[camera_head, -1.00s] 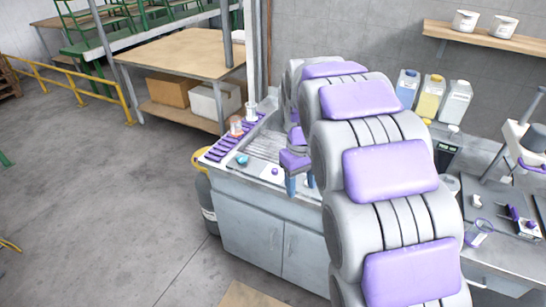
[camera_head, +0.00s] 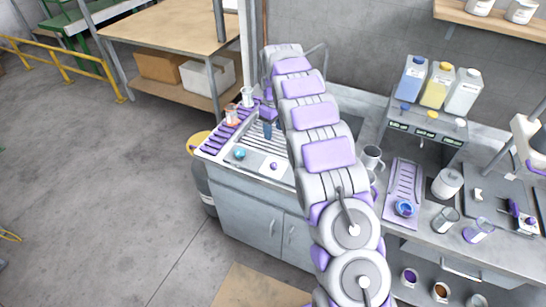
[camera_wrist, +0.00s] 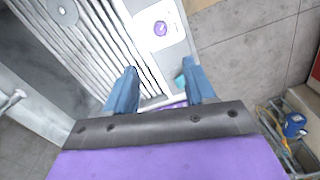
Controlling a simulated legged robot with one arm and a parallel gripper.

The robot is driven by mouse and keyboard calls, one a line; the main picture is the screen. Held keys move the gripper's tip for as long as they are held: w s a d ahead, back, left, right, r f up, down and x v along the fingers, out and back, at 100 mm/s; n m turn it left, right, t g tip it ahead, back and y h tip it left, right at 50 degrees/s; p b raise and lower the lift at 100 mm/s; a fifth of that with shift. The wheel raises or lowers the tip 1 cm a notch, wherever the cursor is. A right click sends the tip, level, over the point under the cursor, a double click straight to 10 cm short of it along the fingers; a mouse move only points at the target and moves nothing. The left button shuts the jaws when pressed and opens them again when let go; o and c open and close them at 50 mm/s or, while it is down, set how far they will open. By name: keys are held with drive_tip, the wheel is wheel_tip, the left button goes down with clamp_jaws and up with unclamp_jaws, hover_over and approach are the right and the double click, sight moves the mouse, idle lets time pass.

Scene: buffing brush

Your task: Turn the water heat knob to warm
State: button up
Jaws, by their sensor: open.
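A purple round knob (camera_head: 274,166) and a teal round knob (camera_head: 239,153) sit on the pale front panel (camera_head: 256,163) of the sink counter. I cannot read which one sets water heat. My gripper (camera_head: 272,130) is open and empty over the sink's ribbed drainboard, behind the knobs and apart from them. In the wrist view, my gripper (camera_wrist: 159,72) shows two blue fingers spread apart. The purple knob (camera_wrist: 161,28) lies beyond the fingertips, between them.
A purple rack (camera_head: 222,138) with cups lies left of the sink. Right of my arm are a metal mug (camera_head: 372,157), a dispenser with several bottles (camera_head: 438,86), and a purple tray (camera_head: 404,187). Open floor (camera_head: 130,200) lies to the left.

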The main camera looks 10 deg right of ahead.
sight(274, 164)
wheel_tip(274, 164, down, 17)
drive_tip(key=shift+s+f+b, duration=0.1)
drive_tip(key=shift+f+b, duration=0.05)
drive_tip(key=shift+b, duration=0.6)
clamp_jaws()
